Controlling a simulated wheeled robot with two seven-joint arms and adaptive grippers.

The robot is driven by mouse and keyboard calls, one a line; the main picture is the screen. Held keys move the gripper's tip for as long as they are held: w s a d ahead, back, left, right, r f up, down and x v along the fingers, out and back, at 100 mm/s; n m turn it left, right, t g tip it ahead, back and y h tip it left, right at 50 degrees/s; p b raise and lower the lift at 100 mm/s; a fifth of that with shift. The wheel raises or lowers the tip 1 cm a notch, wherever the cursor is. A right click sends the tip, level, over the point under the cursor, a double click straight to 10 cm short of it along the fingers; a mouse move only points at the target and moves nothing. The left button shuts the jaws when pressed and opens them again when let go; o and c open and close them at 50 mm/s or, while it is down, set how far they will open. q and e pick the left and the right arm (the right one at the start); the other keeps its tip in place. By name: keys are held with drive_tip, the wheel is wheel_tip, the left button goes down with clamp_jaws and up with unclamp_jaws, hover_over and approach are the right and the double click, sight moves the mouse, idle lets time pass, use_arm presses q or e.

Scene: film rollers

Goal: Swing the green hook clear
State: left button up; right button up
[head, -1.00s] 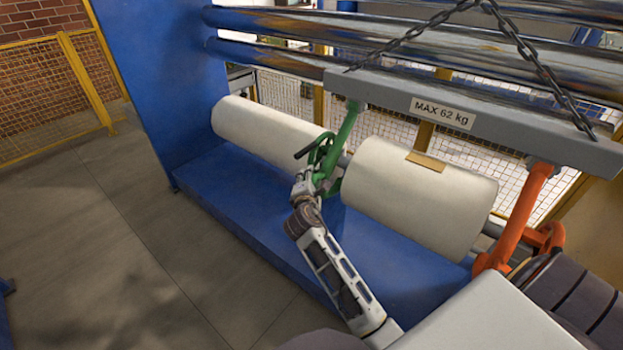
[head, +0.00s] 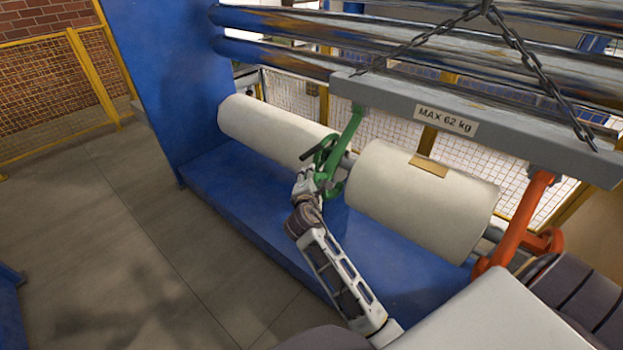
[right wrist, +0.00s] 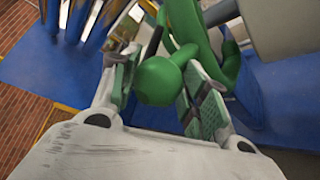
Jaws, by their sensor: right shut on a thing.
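The green hook (head: 352,128) hangs from the left part of a grey lifting beam (head: 400,100). Its lower curved part is at the shaft between two white rolls. My right gripper (head: 314,182) reaches up to the lower part of the hook. In the right wrist view, my right gripper (right wrist: 163,85) has its green pads on either side of a round green knob (right wrist: 160,80) on the hook and is shut on it. Parts of the hook behind the fingers are hidden. My left gripper is not in view.
A long white roll (head: 270,128) and a thicker white roll (head: 420,205) lie above a blue base (head: 235,190). An orange hook (head: 520,225) hangs at the beam's right end. Chains (head: 540,70) hold the beam. The floor (head: 110,230) at left is open.

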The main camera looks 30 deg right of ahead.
drive_tip(key=shift+w+d+r, duration=0.1)
drive_tip(key=shift+w+r, duration=0.1)
drive_tip(key=shift+r, duration=0.55)
drive_tip(key=o, duration=1.3)
drive_tip(key=shift+c, duration=0.2)
drive_tip(key=shift+o, duration=0.6)
drive_tip(key=shift+f, duration=0.25)
drive_tip(key=shift+s+f, duration=0.1)
drive_tip(key=shift+f, duration=0.05)
drive_tip(key=shift+s+a, duration=0.35)
drive_tip(key=v, duration=1.1)
